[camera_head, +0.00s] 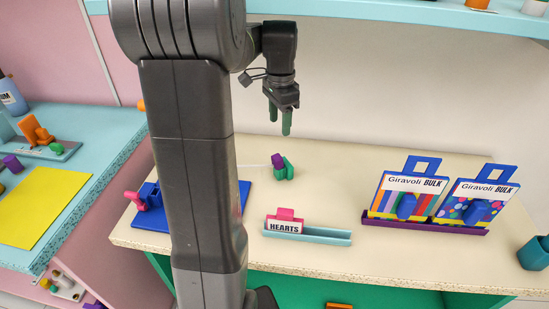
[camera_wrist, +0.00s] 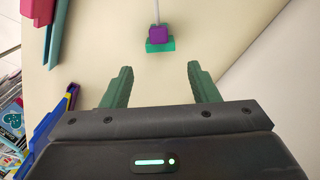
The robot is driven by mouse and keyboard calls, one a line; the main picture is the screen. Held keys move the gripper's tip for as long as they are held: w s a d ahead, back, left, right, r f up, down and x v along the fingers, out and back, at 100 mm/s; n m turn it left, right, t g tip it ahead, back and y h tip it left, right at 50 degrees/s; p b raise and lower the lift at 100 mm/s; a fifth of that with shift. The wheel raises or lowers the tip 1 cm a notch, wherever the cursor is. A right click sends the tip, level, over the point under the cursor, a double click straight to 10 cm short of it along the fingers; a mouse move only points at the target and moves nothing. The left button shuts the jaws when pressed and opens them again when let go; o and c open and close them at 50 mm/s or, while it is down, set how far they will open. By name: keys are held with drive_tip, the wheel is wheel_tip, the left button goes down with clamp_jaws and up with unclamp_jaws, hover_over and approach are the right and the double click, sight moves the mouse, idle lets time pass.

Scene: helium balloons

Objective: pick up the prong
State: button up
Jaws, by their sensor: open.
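The prong is a thin pale rod with a purple block (camera_head: 277,159) at one end. The purple block sits at a small green holder (camera_head: 289,171) on the cream counter, and the rod points left. In the wrist view the purple block (camera_wrist: 157,33) lies against the green holder (camera_wrist: 168,46), with the rod running up out of the picture. My gripper (camera_head: 280,117) has green fingers, is open and empty, and hangs above the counter over the prong. In the wrist view my gripper (camera_wrist: 160,70) has its fingers apart, with the purple block beyond the gap between them.
A HEARTS card (camera_head: 284,227) stands with a pink block on a light-blue rail (camera_head: 325,237). Two Giravoli BULK packs (camera_head: 407,190) stand on a purple rail (camera_head: 425,224) at right. A blue board (camera_head: 153,221) lies left, partly behind my arm. A wall rises behind the counter.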

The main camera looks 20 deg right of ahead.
sight(279, 156)
wheel_tip(279, 156, down, 13)
drive_tip(key=shift+s+f, duration=0.1)
drive_tip(key=shift+f, duration=0.1)
drive_tip(key=c, duration=1.1)
